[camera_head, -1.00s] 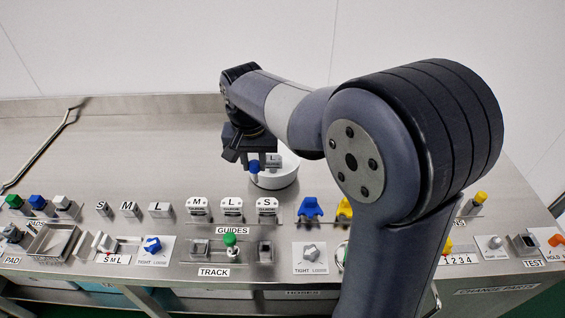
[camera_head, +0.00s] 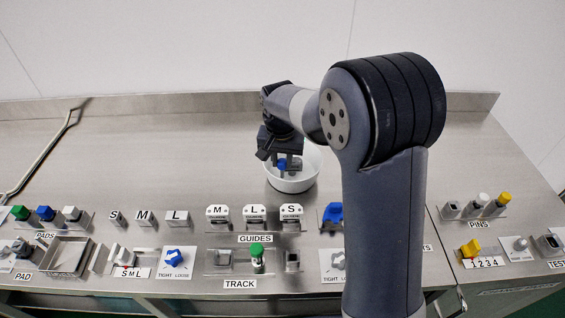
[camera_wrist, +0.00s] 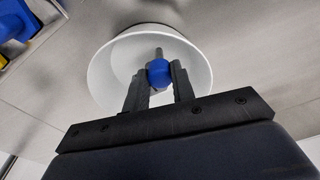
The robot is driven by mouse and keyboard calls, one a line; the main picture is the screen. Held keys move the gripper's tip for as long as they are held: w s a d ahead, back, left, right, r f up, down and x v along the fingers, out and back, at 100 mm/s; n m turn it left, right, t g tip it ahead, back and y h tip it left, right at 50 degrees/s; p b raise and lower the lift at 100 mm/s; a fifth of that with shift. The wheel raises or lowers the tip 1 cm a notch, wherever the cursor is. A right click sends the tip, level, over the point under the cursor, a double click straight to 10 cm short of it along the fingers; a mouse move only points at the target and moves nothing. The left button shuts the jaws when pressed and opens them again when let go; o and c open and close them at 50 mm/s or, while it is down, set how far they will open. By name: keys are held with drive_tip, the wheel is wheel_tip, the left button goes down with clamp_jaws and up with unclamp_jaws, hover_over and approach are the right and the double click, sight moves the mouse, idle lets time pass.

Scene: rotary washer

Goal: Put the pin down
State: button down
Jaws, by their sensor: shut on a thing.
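A pin with a blue head (camera_head: 282,164) is held between the fingers of my gripper (camera_head: 281,160). In the wrist view the blue head (camera_wrist: 159,72) sits between the two dark fingertips (camera_wrist: 159,78), with a grey shaft beyond it. The pin is over the open mouth of a white round bowl (camera_head: 302,185), which also shows in the wrist view (camera_wrist: 102,75). I cannot tell whether the pin touches the bowl. The PINS rack (camera_head: 476,212) at the right holds a white-topped pin (camera_head: 482,198) and a yellow-topped pin (camera_head: 504,199).
A green-topped piece (camera_head: 257,254) stands on the TRACK station. Coloured pads (camera_head: 46,214) are at the left. The steel bench behind the labelled stations is mostly clear. My arm hides part of the right.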

drive_tip(key=shift+f, duration=0.8)
drive_tip(key=shift+f, duration=0.2)
drive_tip(key=c, duration=1.2)
unclamp_jaws()
drive_tip(key=r, duration=0.4)
drive_tip(key=s+r, duration=0.1)
drive_tip(key=r, duration=0.7)
drive_tip(key=shift+s+a+r, duration=0.15)
drive_tip(key=shift+s+r, duration=0.05)
drive_tip(key=shift+s, duration=0.05)
drive_tip(key=shift+f, duration=0.1)
